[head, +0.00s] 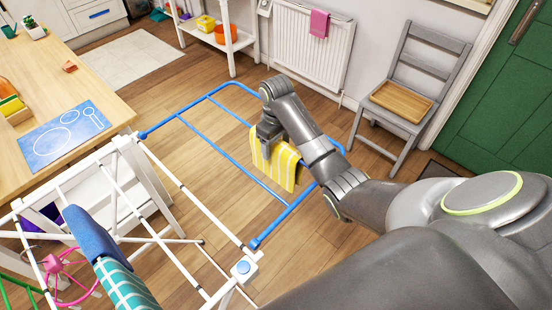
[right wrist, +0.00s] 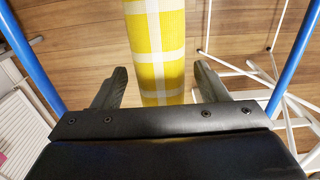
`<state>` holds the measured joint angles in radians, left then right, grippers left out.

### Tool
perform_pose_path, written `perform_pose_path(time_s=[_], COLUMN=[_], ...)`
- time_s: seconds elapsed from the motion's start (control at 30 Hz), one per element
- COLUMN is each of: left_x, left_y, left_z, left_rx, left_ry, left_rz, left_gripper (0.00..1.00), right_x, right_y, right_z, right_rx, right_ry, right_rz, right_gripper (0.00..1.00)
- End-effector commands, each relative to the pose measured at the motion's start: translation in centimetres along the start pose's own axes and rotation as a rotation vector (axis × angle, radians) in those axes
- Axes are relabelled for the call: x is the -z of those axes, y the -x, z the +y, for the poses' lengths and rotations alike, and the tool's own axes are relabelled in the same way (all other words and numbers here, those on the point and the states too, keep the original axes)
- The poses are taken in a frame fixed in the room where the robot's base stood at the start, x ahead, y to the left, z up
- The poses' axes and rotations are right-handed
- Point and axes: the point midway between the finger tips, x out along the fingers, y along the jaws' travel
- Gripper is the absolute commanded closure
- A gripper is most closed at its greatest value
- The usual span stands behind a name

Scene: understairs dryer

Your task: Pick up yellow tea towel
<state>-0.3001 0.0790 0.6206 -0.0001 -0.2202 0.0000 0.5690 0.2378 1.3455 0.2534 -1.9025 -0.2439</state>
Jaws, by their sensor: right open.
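The yellow and white checked tea towel (head: 284,168) hangs over a blue rail of the drying rack (head: 225,146) in the head view. My right gripper (head: 268,133) is at the towel's upper left part, and the arm hides some of the towel. In the right wrist view the towel (right wrist: 158,50) runs down between the two open fingers of the right gripper (right wrist: 157,88). A gap shows on each side of the towel, so the fingers appear apart from it. My left gripper is not in view.
A blue cloth (head: 87,231) and a teal checked cloth (head: 125,284) hang on the rack's white near part. A table (head: 95,88) stands at left. A grey chair (head: 400,107) with a wooden tray stands at right. A radiator (head: 309,50) with a pink towel is behind.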

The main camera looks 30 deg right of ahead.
Motion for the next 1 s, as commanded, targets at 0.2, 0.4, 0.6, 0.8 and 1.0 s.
perform_pose_path(time_s=[0.2, 0.4, 0.6, 0.8, 1.0], left_x=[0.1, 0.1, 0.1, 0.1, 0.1], left_y=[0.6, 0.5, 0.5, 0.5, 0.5], left_z=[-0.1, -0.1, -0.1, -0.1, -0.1], left_rx=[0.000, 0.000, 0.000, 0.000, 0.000], left_ry=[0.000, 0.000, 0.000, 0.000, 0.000], left_rz=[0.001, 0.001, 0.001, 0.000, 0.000], left_gripper=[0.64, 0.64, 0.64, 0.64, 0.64], right_x=[0.0, 0.0, 0.0, 0.0, 0.1], right_y=[-2.8, -3.2, -3.2, -3.2, -3.1], right_z=[-0.1, -0.1, -0.1, -0.1, -0.1], right_rx=[0.001, -0.001, 0.000, 0.000, -0.001], right_ry=[0.001, 0.001, 0.001, 0.001, 0.001], right_rz=[-0.002, -0.001, 0.000, 0.000, 0.000], right_gripper=[0.33, 0.33, 0.48, 0.75, 0.83])
